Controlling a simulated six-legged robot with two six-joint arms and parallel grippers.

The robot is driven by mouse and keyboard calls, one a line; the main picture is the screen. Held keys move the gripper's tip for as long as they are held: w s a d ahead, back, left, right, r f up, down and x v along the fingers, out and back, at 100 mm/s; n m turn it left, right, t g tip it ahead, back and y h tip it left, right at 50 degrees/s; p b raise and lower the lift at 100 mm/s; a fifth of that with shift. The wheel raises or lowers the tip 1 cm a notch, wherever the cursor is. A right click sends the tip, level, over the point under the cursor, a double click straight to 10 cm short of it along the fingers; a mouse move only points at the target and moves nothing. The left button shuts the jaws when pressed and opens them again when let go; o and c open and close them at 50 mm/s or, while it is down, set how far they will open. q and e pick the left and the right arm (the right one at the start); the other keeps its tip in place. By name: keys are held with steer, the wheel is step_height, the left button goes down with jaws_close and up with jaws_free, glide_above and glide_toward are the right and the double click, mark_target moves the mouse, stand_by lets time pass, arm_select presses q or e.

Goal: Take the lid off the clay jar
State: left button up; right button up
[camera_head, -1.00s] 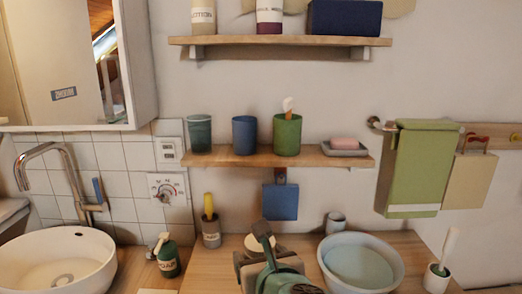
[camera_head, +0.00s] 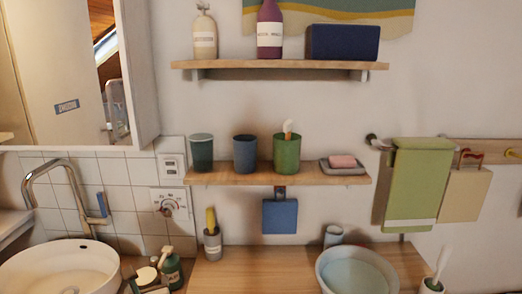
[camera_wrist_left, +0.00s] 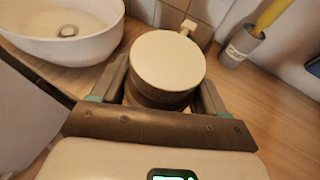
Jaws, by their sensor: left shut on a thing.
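My left gripper (camera_wrist_left: 160,88) is shut on a round piece with a flat cream top and a dark brown side, which looks like the lid (camera_wrist_left: 168,60). One finger is on each side of it. In the head view the lid (camera_head: 147,275) is at the bottom left, between the sink and the green soap bottle, with my left gripper (camera_head: 146,284) partly cut off by the lower edge. I cannot tell whether it touches the counter. No separate clay jar can be made out, and what is under the cream top is hidden. My right gripper is not in view.
The white sink (camera_head: 62,268) is left of the lid. The green soap bottle (camera_head: 172,270) stands close on its right. A grey cup with a yellow item (camera_head: 212,245) and a pale blue basin (camera_head: 357,272) are farther right. The middle of the wooden counter (camera_head: 265,270) is clear.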

arm_select(q)
steer(key=f+m+h, duration=0.1)
steer(key=s+d+f+m+h, duration=0.1)
steer(key=f+t+h, duration=0.1)
steer(key=f, duration=0.1)
steer(key=shift+s+d+m+p, duration=0.15)
steer(key=shift+s+m+p, duration=0.1)
steer(key=shift+m+p, duration=0.15)
steer(key=s+d+f+m+h, duration=0.1)
steer(key=d+m+h, duration=0.1)
steer(key=d, duration=0.4)
steer(key=shift+s+h, duration=0.15)
steer(key=shift+h, duration=0.15)
steer(key=shift+f, duration=0.1)
